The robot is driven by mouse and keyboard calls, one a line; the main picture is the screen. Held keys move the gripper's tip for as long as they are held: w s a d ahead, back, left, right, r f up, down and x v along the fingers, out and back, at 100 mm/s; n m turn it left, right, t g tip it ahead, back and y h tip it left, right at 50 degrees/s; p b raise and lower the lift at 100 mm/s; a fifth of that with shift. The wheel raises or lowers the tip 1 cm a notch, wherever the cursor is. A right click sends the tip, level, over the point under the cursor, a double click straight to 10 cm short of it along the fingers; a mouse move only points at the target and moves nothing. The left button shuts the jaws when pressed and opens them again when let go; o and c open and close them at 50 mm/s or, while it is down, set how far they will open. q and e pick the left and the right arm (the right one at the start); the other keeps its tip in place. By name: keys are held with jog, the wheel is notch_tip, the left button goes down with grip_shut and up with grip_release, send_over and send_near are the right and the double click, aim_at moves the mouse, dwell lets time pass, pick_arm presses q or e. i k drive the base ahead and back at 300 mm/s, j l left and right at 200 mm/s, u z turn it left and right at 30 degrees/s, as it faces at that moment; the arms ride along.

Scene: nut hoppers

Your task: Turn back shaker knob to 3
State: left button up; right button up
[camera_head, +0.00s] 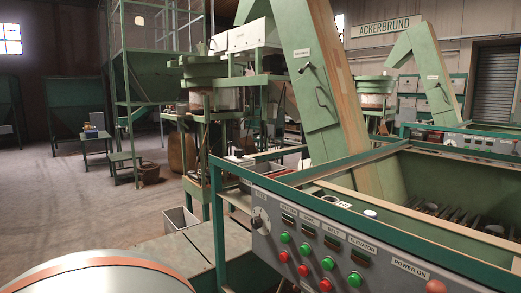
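A grey control panel (320,250) is fixed to the near side of a green-framed machine at the lower right. A small knob (259,217) with a pale dial face sits at the panel's left end, under a small label that I cannot read clearly. The dial's numbers and the knob's setting are too small to tell. I cannot confirm from its label that it is the shaker knob, and no other similar knob shows clearly on this panel. Neither of my grippers is in view, and nothing visibly covers the knob.
Green buttons (305,249) and red buttons (325,285) sit right of the knob, below labelled dark switches. Green rails (219,235) frame the panel. A large rounded pale surface (100,278) fills the lower left corner. Open floor (90,200) lies to the left.

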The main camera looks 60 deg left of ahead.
aim_at(239, 153)
jog(key=k+j+z, duration=0.1)
jog(key=j+z, duration=0.15)
jog(key=j, duration=0.25)
jog(key=k+j+z, duration=0.1)
jog(key=j+z, duration=0.15)
jog(key=j, duration=0.2)
jog(key=k+j+z, duration=0.1)
jog(key=j, duration=0.2)
jog(key=k+j+z, duration=0.1)
jog(key=j, duration=0.25)
jog(key=k+j+z, duration=0.1)
jog(key=j, duration=0.2)
jog(key=k+j, duration=0.15)
jog(key=j, duration=0.15)
jog(key=k+j, duration=0.15)
jog(key=j, duration=0.15)
jog(key=k+j, duration=0.15)
jog(key=j, duration=0.15)
